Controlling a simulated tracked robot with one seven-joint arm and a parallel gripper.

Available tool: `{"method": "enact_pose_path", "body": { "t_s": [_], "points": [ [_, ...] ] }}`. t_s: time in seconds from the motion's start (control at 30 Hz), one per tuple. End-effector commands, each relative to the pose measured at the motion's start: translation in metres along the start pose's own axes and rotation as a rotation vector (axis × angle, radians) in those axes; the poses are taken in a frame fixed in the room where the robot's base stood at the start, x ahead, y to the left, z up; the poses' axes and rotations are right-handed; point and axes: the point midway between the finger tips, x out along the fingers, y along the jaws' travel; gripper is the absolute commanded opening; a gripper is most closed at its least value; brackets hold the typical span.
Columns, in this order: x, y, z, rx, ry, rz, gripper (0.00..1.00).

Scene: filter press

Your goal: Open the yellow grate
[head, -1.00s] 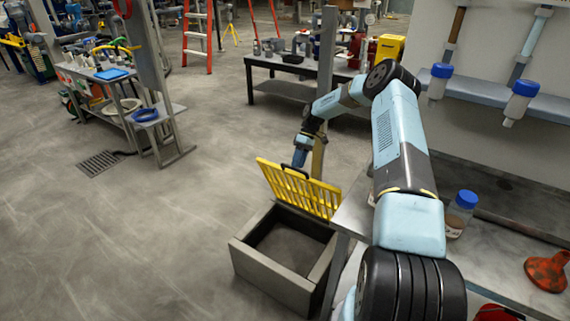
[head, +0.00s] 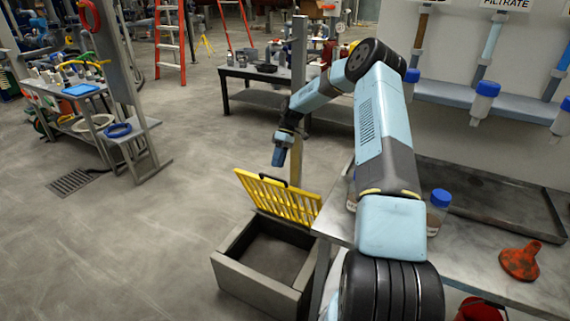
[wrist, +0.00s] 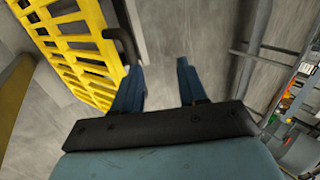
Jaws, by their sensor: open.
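The yellow grate (head: 279,198) stands raised and tilted up at the back edge of a grey box-shaped frame (head: 238,276), so the frame's top is open. A dark handle (head: 268,179) sits on the grate's upper edge. My gripper (head: 279,157) is above and just behind that edge, apart from the handle in the head view. In the wrist view my gripper (wrist: 158,84) has its two blue fingers spread with nothing between them. The yellow grate (wrist: 72,45) is to their left there, and its dark handle (wrist: 124,44) is near the left finger.
A metal bench (head: 340,222) stands right beside the frame, with a blue-capped jar (head: 437,212) and a red funnel (head: 520,262). A thin post (head: 299,100) rises behind my gripper. A black table (head: 290,97) is farther back. Open floor lies left of the frame.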

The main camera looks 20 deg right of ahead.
Motion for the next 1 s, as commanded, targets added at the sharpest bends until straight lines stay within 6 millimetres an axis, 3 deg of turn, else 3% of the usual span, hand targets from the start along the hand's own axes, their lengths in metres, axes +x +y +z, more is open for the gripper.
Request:
{"method": "enact_pose_path", "body": {
  "t_s": [0.13,0.6,1.0],
  "points": [
    [-0.009,-0.021,0.012,0.001,-0.001,0.001,0.42],
    [-0.003,-0.080,0.058,0.000,0.000,0.000,0.42],
    [-0.001,-0.095,0.069,-0.001,0.000,0.000,0.42]
  ]
}}
